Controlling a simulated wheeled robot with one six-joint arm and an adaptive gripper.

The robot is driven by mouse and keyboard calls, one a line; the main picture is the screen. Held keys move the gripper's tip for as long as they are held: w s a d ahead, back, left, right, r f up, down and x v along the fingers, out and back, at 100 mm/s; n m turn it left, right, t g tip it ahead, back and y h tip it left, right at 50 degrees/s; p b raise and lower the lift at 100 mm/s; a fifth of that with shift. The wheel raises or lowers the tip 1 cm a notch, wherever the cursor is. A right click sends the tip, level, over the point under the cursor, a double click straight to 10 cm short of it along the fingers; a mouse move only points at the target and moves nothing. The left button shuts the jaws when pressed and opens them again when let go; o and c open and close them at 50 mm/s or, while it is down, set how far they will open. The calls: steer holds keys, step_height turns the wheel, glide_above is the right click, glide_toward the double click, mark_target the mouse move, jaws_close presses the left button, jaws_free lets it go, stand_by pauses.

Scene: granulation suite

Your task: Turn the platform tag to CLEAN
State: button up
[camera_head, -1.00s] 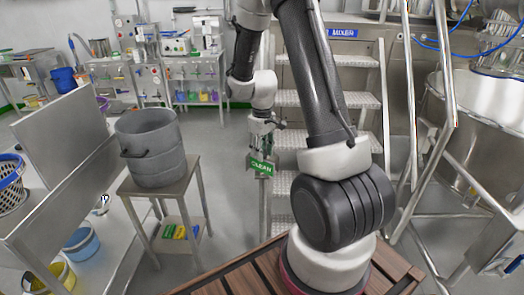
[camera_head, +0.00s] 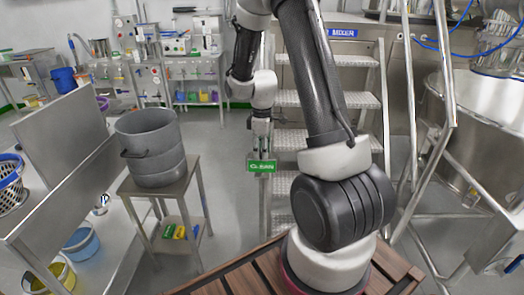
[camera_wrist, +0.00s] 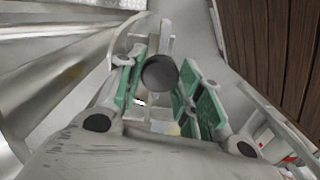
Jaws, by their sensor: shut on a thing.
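The platform tag (camera_head: 262,166) is a small green plate that faces the head camera with the white word CLEAN upright and level. It hangs by the left side of the metal steps. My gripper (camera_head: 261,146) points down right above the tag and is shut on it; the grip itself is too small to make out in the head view. In the wrist view my gripper (camera_wrist: 160,85) shows green-padded fingers on either side of a dark round knob (camera_wrist: 160,72). The tag's lettering is not visible there.
A grey bucket (camera_head: 152,150) stands on a small metal table (camera_head: 187,180) at left. A large steel vessel (camera_head: 482,135) stands at right. The floor (camera_head: 225,215) between table and steps is clear.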

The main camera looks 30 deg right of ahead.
steer(key=shift+w, duration=0.1)
steer(key=o, duration=1)
steer(key=shift+o, duration=0.2)
steer(key=shift+r, duration=0.15)
step_height(320, 180, up, 12)
